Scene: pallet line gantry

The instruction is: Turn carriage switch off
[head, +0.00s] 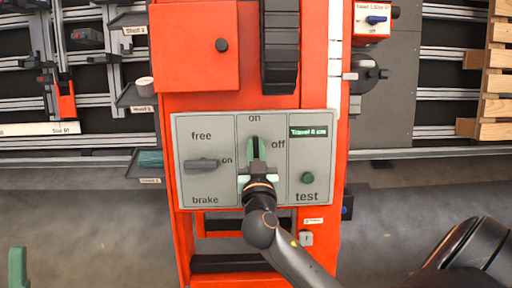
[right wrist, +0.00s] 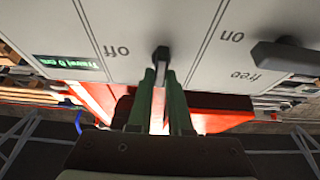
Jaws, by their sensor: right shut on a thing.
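A grey control panel (head: 220,130) is fixed to the orange gantry post. Its middle section carries a black rotary switch (head: 255,142), with "on" above it and "off" to its right. The handle stands upright, towards "on". My right gripper (head: 257,160) comes from below and is shut on this handle; its green fingers hide part of it. In the right wrist view the black handle (right wrist: 161,55) sits between the fingertips. I cannot read the word "carriage" on the panel. A green finger of my left gripper (head: 17,268) shows at the lower left; its opening cannot be told.
A green test button (head: 307,178) and a "Travel" display (head: 312,132) are to the right. A small box with a blue knob (head: 376,20) is at the upper right.

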